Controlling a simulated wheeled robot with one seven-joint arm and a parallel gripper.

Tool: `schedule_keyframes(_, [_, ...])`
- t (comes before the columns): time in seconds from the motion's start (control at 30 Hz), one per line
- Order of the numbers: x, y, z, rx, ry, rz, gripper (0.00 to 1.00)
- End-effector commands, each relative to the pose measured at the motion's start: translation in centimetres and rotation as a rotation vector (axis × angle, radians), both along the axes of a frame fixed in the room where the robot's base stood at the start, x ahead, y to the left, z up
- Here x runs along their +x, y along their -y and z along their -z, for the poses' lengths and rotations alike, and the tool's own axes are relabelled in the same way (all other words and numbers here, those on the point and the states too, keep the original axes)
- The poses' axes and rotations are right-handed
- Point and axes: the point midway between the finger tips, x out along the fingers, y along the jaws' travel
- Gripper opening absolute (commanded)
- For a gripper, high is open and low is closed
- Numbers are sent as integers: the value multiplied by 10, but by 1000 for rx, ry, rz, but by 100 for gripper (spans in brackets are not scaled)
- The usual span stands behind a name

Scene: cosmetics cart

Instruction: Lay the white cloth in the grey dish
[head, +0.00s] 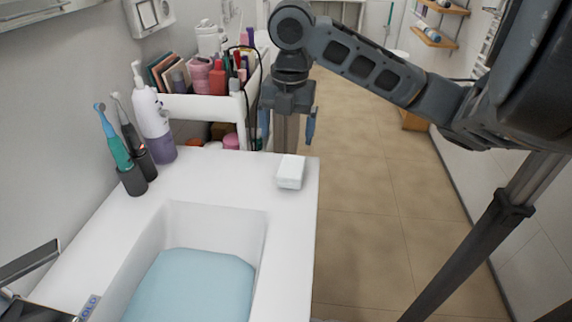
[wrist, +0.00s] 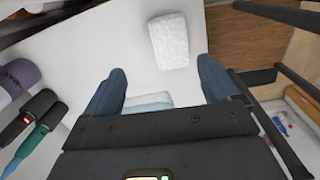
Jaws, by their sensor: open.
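A small white folded block (head: 291,172), which looks like the white cloth, lies on the white counter (head: 293,222) near its right edge. In the wrist view the white cloth (wrist: 168,42) shows a mottled surface and lies just beyond the fingertips, roughly between their lines. My gripper (head: 287,138) is open and empty, with blue fingers pointing down at the far end of the counter, behind the cloth and apart from it. In the wrist view both fingers of my gripper (wrist: 161,72) stand wide apart. I cannot make out a grey dish in either view.
A basin (head: 190,215) with pale blue water is sunk in the counter. Electric toothbrushes (head: 117,140) and a white-purple bottle (head: 152,115) stand at the left. A white cart (head: 205,106) of cosmetics is behind. Open floor (head: 365,190) lies to the right.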

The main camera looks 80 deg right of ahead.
Motion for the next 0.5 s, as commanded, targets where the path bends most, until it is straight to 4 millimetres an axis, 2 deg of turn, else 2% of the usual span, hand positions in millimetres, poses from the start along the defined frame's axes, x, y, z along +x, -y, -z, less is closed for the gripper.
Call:
schedule_keyframes(0.03, [-9, -4, 6, 20, -23, -13, 89])
schedule_keyframes(0.13, [-17, -8, 14, 41, -45, -30, 89])
schedule_keyframes(0.5, [-15, -7, 50, 46, -45, -31, 89])
